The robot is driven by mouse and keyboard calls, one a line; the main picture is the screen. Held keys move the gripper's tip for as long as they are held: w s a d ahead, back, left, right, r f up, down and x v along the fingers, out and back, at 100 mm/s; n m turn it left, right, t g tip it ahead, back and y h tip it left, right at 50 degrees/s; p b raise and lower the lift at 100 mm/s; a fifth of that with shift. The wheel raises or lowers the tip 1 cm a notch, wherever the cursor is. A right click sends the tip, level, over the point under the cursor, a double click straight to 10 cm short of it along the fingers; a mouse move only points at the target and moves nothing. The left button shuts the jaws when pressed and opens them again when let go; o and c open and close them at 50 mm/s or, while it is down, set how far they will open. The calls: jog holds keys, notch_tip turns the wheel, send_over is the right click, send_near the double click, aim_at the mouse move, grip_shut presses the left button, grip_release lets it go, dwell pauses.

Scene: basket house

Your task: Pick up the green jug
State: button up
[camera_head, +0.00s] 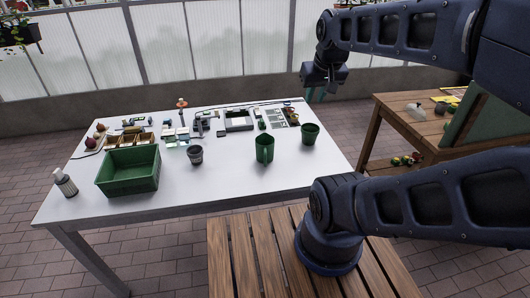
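The green jug (264,149) stands upright on the white table (232,181), right of the table's middle. A similar green pot (310,133) stands to its right and a little farther back. My gripper (316,97) hangs in the air above the table's far right corner, higher than the jug and to its right. Its two thin greenish fingers look apart with nothing between them. It touches neither the jug nor the pot.
A dark grey pot (195,154) and a green basket (128,184) stand left of the jug. A bottle (65,183) is at the left edge. Several small items line the back. The table's front right is clear. A wooden table (384,115) stands right.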

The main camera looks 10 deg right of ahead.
jog(key=n+t+h, duration=0.2)
jog(key=n+h, duration=1.5)
jog(key=n, duration=0.5)
send_near(265, 153)
jog(key=w+d+r, duration=0.1)
jog(key=d+r, duration=0.2)
jog(key=d, duration=0.1)
notch_tip(265, 153, down, 7)
jog(key=shift+w+f, duration=0.1)
jog(key=shift+f, duration=0.1)
jog(key=shift+x, duration=3.85)
jog(key=shift+w+a+f, duration=0.1)
jog(key=shift+f, duration=0.05)
grip_shut()
